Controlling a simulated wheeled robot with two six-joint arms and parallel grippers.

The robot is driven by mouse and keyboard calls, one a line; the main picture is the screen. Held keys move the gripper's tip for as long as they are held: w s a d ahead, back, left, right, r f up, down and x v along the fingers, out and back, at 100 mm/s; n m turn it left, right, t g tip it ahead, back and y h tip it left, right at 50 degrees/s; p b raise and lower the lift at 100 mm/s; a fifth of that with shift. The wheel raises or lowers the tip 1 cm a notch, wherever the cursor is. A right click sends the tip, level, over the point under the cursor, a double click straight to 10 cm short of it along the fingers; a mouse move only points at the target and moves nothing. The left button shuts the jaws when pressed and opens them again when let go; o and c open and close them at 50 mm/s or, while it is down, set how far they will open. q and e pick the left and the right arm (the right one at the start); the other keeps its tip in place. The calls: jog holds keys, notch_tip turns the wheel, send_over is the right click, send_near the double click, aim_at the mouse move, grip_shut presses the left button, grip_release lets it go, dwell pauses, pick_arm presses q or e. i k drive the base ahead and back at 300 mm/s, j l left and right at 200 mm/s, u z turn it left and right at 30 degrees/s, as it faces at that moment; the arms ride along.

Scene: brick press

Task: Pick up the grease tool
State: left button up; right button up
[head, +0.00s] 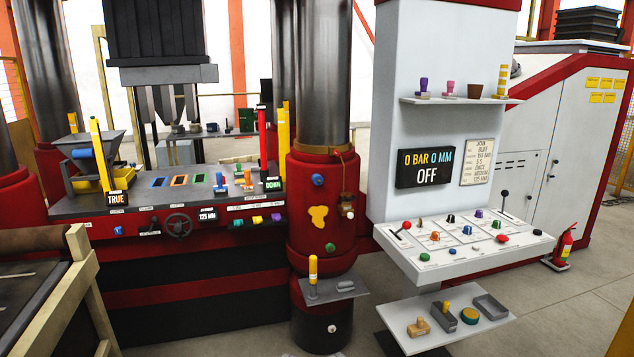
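An upright tool with a yellow handle (313,268) stands on a small grey shelf (347,292) in front of the red column; it looks like the grease tool, but no label confirms this. Its lower part is thin and grey and meets the shelf near its left end. A small round grey item (345,285) lies to its right on the same shelf. Neither of my grippers shows in the head view.
A white control panel (460,260) with coloured knobs juts out at right. Below it a white shelf (405,338) holds a stamp (418,327), a grey block, a round tin and a grey tray. A wooden-framed table (85,285) stands at left. Open floor (570,310) lies at right.

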aim_at(312, 259)
jog(key=i+j, duration=0.35)
jog(key=i, duration=0.25)
jog(key=i+j+z, duration=0.1)
jog(key=i+j, duration=0.3)
jog(key=i, duration=0.2)
jog(key=i+j, duration=0.4)
jog(key=i, duration=0.8)
jog(key=j+z, duration=0.05)
